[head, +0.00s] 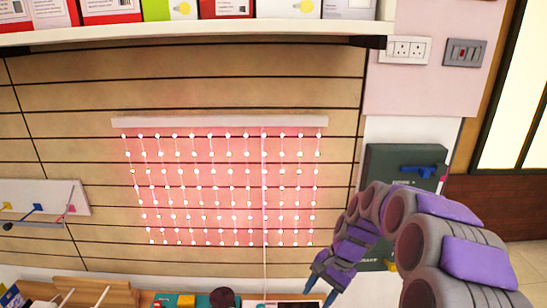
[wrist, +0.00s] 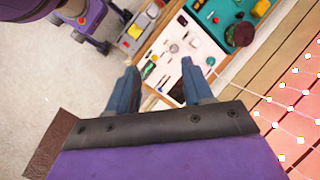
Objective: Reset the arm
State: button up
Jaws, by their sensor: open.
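My arm, grey and purple, reaches in from the lower right of the head view. My gripper (head: 322,288) hangs at its end, pointing down in front of the slatted wall, near the right side of the lit curtain. In the wrist view my gripper (wrist: 159,75) shows two blue fingers standing well apart. Nothing is between them but the view of a board with small items beyond. The fingers touch nothing that I can see.
A string-light curtain (head: 220,185) hangs on the slatted wall. A shelf (head: 180,33) with boxes runs above. A dark green box (head: 405,160) is on the wall behind my arm. A white board (wrist: 178,65) with small items lies below, beside a teal tray (wrist: 222,22).

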jog(key=s+d+r+n+h, duration=0.1)
jog(key=s+n, duration=0.3)
jog(key=s, duration=1.2)
jog(key=s+d+r+n+h+b, duration=0.1)
jog(key=s+r+n+h, duration=0.2)
jog(key=s, duration=1.3)
jog(key=shift+s+d+r+n, duration=0.25)
jog(key=shift+r+n, duration=0.15)
jog(key=shift+r, duration=0.1)
dwell(1.2)
